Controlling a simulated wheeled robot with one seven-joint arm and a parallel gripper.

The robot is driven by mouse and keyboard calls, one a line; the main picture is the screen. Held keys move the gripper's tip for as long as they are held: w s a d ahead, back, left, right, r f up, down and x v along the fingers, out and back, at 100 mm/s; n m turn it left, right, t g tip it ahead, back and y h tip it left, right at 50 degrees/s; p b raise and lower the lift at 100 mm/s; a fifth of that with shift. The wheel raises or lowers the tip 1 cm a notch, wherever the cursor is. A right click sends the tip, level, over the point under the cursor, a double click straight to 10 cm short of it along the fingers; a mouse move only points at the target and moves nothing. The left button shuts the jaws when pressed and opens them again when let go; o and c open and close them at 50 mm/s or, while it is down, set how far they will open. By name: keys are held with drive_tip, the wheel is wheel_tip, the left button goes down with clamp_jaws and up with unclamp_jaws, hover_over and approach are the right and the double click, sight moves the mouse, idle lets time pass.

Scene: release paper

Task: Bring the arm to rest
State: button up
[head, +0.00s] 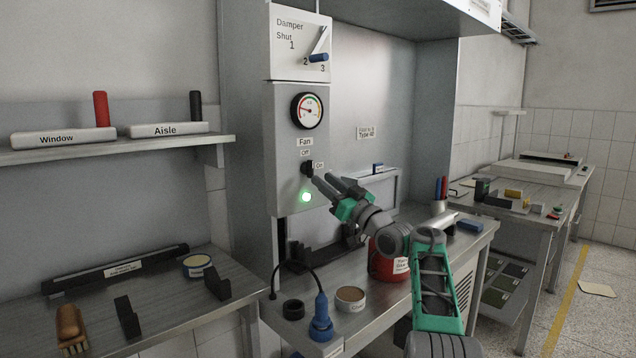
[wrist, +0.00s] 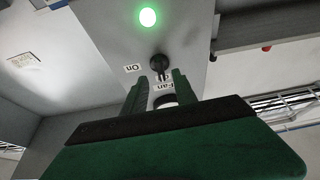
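My gripper (head: 325,179) is in front of the grey control panel (head: 284,120), close to the black fan knob (head: 307,168). In the wrist view my gripper (wrist: 158,78) has its two fingers apart with nothing held between them. The fan knob (wrist: 158,66) shows just beyond the fingertips, between them; I cannot tell whether they touch it. The knob sits by the "Off" and "On" labels. The green lamp (head: 306,197) below it is lit. My arm reaches up from the lower right, bent over the bench.
The blue damper handle (head: 318,57) sits near mark 3. On the bench (head: 405,292) below stand a red container (head: 385,262), a round tin (head: 350,298), a blue plug (head: 321,318) and a pen cup (head: 439,208). A shelf (head: 110,146) is at left.

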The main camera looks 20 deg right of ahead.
drive_tip(key=v, duration=0.3)
drive_tip(key=shift+s+f+b, duration=0.1)
drive_tip(key=shift+s+b, duration=0.1)
drive_tip(key=shift+b, duration=0.1)
drive_tip(key=a+f+m+g+h+p, duration=0.1)
drive_tip(key=a+m+g+h+p, duration=0.2)
drive_tip(key=a, duration=0.7)
drive_tip(key=s+a+f+g+h+p, duration=0.2)
drive_tip(key=s+a+f+g+p, duration=0.25)
drive_tip(key=s+a+f, duration=0.2)
drive_tip(key=s+a+f+g+h+p, duration=0.1)
drive_tip(key=s+f+g, duration=0.2)
drive_tip(key=s, duration=0.8)
drive_tip(key=s+a+f+m+g+h+p, duration=0.1)
drive_tip(key=s+f+g+p, duration=0.1)
drive_tip(key=s+f, duration=0.6)
drive_tip(key=s+a+f+g+h+p, duration=0.1)
drive_tip(key=s+f+g, duration=0.4)
drive_tip(key=s, duration=1)
drive_tip(key=shift+s+a+f+m+h+p, duration=0.2)
drive_tip(key=shift+f+m+h+p, duration=0.1)
drive_tip(key=shift+f+h+p, duration=0.15)
